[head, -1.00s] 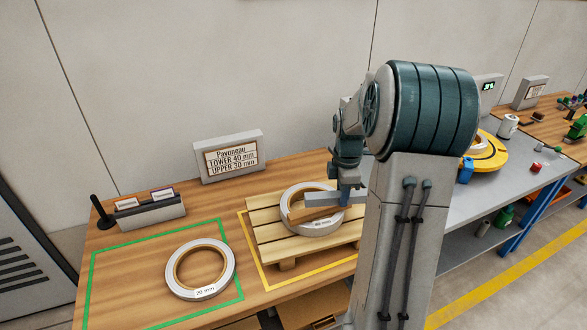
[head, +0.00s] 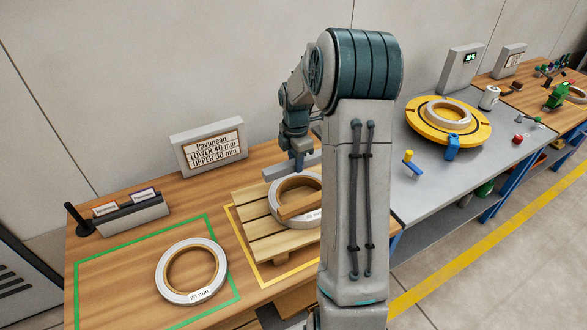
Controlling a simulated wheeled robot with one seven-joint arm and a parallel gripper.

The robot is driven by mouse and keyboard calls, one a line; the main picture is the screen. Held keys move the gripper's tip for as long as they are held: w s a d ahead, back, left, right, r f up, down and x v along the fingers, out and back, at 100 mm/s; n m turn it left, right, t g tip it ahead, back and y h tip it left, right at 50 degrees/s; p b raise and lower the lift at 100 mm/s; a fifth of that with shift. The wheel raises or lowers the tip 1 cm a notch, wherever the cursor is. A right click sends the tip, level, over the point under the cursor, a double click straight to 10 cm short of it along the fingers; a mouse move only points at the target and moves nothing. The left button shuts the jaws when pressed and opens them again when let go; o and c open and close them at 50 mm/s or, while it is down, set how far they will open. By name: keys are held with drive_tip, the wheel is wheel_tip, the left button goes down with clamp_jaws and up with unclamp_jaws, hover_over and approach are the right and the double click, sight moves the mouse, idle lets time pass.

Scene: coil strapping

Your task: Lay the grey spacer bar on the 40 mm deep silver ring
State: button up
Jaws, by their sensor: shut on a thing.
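My gripper (head: 298,161) is shut on the grey spacer bar (head: 277,172), at the far edge of the pallet ring in the head view. The bar looks level; I cannot tell whether it touches the ring. The silver ring (head: 275,205) lies flat on the wooden pallet (head: 251,222).
A silver ring labelled 20 mm (head: 165,279) lies inside a green outline. A sign (head: 209,150) reads LOWER 40 mm, UPPER 30 mm. A card holder (head: 133,216) stands at left. A yellow turntable (head: 480,134) with another ring (head: 431,114) stands on the grey bench at right.

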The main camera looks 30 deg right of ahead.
drive_tip(key=shift+w+a+f, duration=0.2)
drive_tip(key=shift+w, duration=0.05)
drive_tip(key=shift+f, duration=0.35)
wheel_tip(320, 180, down, 3)
drive_tip(key=shift+f+p, duration=0.1)
drive_tip(key=shift+p, duration=0.25)
drive_tip(key=shift+f+b, duration=0.45)
drive_tip(key=shift+f, duration=0.2)
drive_tip(key=o, duration=1)
drive_tip(key=shift+o, duration=0.2)
drive_tip(key=shift+r, duration=0.1)
